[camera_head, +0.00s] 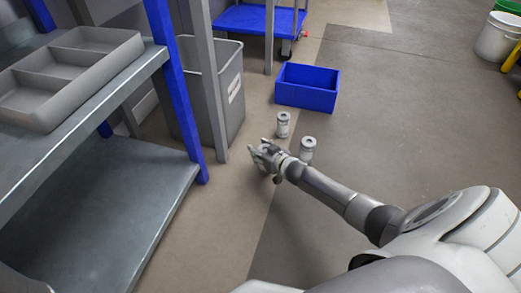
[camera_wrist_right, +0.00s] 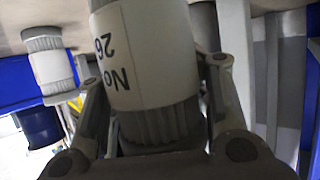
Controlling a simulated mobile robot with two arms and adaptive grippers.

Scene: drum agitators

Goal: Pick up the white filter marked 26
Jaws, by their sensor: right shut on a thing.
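The white filter marked 26 (camera_wrist_right: 130,60) fills the upper middle of the right wrist view, with its label upside down in that picture. A dark ridged end shows below the label. My right gripper (camera_wrist_right: 160,90) is shut on it, one finger at each side. In the head view my right gripper (camera_head: 263,156) is low near the floor, and I cannot clearly make out the held filter there. I cannot tell whether the filter touches the floor. My left gripper is not in view.
Two white filters (camera_head: 283,125) (camera_head: 308,149) stand on the floor close to the gripper. A blue bin (camera_head: 308,97) lies beyond them. A grey waste bin (camera_head: 228,95) and a metal shelf (camera_head: 120,190) stand left.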

